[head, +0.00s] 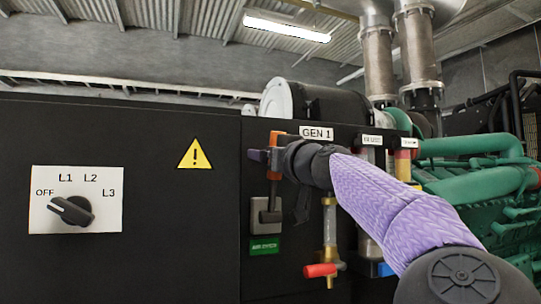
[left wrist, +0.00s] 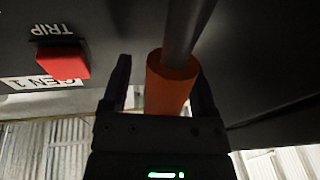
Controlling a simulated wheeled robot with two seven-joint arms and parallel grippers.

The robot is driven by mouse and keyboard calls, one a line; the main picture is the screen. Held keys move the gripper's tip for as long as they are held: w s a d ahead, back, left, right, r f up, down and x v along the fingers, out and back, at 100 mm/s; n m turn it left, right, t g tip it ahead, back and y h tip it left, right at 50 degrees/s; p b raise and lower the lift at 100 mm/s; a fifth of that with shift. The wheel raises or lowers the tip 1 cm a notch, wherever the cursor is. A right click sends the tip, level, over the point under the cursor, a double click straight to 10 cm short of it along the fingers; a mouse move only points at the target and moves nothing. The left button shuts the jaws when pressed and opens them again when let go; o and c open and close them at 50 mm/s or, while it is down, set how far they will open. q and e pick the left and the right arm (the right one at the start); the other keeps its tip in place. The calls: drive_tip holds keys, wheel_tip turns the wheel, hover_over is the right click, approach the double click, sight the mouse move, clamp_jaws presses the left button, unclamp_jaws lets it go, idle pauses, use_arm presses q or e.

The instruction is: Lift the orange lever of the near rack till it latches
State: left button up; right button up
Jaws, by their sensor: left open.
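The orange lever (head: 274,172) stands upright on the dark panel, its grey shaft rising from a grey housing (head: 265,215) above a green label. My left gripper (head: 268,157) is at the lever's orange grip; its arm, in a purple sleeve, comes in from the lower right of the head view. In the left wrist view the orange grip (left wrist: 170,85) lies between the two open fingers of my left gripper (left wrist: 162,92). A gap shows on the left finger's side; the right finger is close to the grip. Whether the lever is latched cannot be told. My right gripper is out of view.
A red TRIP button (left wrist: 62,62) is beside the GEN 1 label (head: 316,132). A valve with a red handle (head: 320,270) hangs right of the lever. A rotary switch (head: 72,210) and yellow warning sign (head: 195,154) are left. Green machinery (head: 475,185) stands at right.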

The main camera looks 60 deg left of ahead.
use_arm(q)
drive_tip(key=shift+d+f+b, duration=0.2)
drive_tip(key=shift+d+b, duration=0.1)
drive_tip(key=b+v, duration=0.4)
drive_tip(key=v, duration=0.5)
drive_tip(key=shift+d+r, duration=0.15)
